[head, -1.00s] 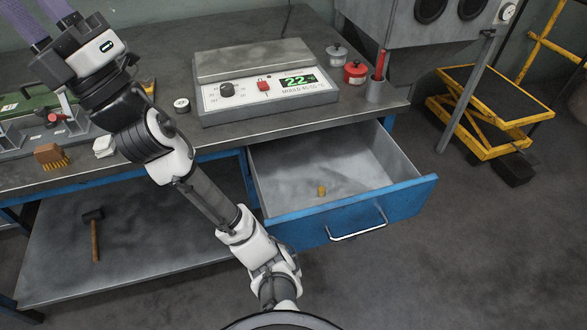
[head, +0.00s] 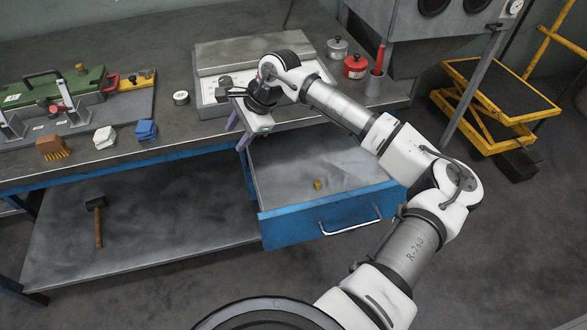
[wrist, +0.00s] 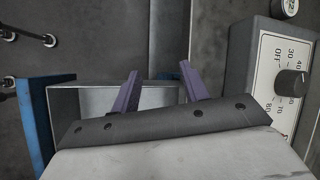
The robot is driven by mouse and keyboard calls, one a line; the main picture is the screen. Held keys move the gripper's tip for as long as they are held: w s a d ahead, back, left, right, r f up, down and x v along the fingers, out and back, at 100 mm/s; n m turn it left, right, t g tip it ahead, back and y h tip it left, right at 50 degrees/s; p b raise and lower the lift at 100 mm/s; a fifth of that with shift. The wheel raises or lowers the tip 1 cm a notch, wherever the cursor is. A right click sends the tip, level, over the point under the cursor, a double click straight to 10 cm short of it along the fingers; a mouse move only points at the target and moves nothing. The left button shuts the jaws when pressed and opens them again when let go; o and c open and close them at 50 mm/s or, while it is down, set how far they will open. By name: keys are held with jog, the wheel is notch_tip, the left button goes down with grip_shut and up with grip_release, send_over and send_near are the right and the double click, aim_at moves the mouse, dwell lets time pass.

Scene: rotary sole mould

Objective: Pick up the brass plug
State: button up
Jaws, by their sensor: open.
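The small brass plug (head: 318,184) lies on the floor of the open drawer (head: 322,222), toward its front and near the middle. My gripper (head: 237,133) hangs over the bench front edge, above the drawer's back left corner, with its purple fingers pointing down. It is up and to the left of the plug, well apart from it. In the wrist view, the two purple fingers (wrist: 158,88) are spread with nothing between them. Part of the drawer (wrist: 95,100) shows behind them there, and the plug is not visible in that view.
The heater box (head: 215,50) stands on the bench behind my gripper, close to it. My arm crosses over the drawer's right side. A blue cloth (head: 146,130), a white cloth (head: 104,138) and a brush (head: 52,147) lie left. A hammer (head: 96,220) lies on the lower shelf.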

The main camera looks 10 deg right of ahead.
jog(key=s+d+f+g+h, duration=0.1)
jog(key=s+d+f+h, duration=0.15)
jog(key=d, duration=0.75)
jog(key=s+d+f+g+h, duration=0.1)
jog(key=s+d+f+h, duration=0.15)
jog(key=d, duration=0.75)
jog(key=p, duration=0.2)
send_over(318, 183)
jog(key=shift+h, duration=0.4)
notch_tip(318, 183, down, 8)
jog(key=shift+w+d+r, duration=0.15)
jog(key=shift+r, duration=0.05)
jog(key=f+p, duration=0.1)
jog(key=f, duration=0.1)
jog(key=f+p, duration=0.1)
jog(key=f, duration=0.1)
jog(key=shift+a+f+p, duration=0.2)
jog(key=shift+f+p, duration=0.2)
jog(key=shift+f, duration=0.6)
grip_shut()
